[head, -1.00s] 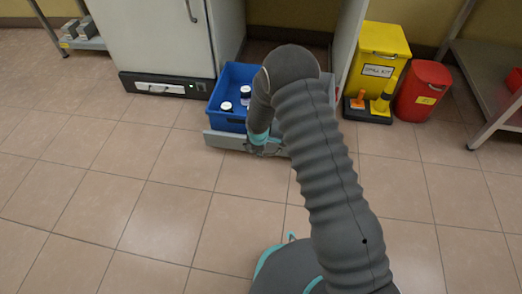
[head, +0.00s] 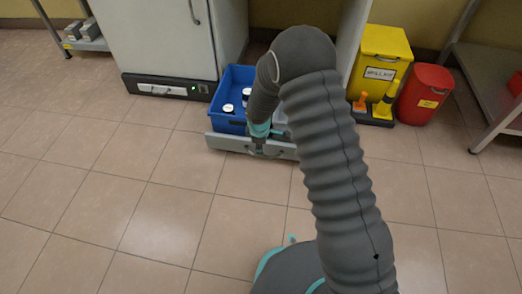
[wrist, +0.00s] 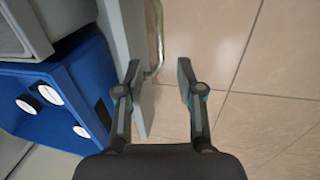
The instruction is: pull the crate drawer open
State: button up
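The drawer (head: 225,142) is a low grey tray with a flat front, pulled partly out beside the white cabinet. A blue crate (head: 235,76) with white-capped bottles stands in it. In the wrist view, the drawer front (wrist: 122,35) runs along the left, with the silver bar handle (wrist: 159,35) on its outer face. My gripper (wrist: 158,74) is open, with its two fingers apart on either side of the handle's near end in the picture. Contact cannot be told. In the head view, my gripper (head: 260,148) is at the drawer front, and my arm hides part of the crate and drawer.
The white cabinet (head: 160,40) stands to the left. A yellow spill kit bin (head: 382,55) and a red bin (head: 425,92) stand to the right, near a metal shelf (head: 500,125). The tiled floor (head: 150,215) in front of the drawer is clear.

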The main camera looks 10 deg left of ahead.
jog(key=shift+s+r, duration=0.25)
jog(key=shift+r, duration=0.85)
jog(key=shift+s+r, duration=0.2)
jog(key=shift+r, duration=0.85)
jog(key=s+d+r+m+g+h, duration=0.1)
jog(key=s+d+m+g, duration=0.1)
jog(key=s+d+m, duration=0.4)
jog(key=s+d+r+m+t+p, duration=0.1)
jog(key=s+d+r+m+p, duration=0.2)
jog(key=r, duration=1.1)
jog(key=s+d+r+m+t+p, duration=0.2)
jog(key=s+d+r, duration=0.8)
jog(key=r, duration=0.5)
jog(key=s+d+r+m+t+y+p, duration=0.1)
jog(key=s+d+r+m+p, duration=0.3)
jog(key=s+r, duration=0.6)
notch_tip(320, 180, up, 4)
jog(key=d+m+t, duration=0.1)
jog(key=d+m, duration=0.1)
jog(key=shift+s+d+r+m, duration=0.15)
jog(key=shift+d+r+m, duration=0.05)
jog(key=shift+r+m, duration=0.1)
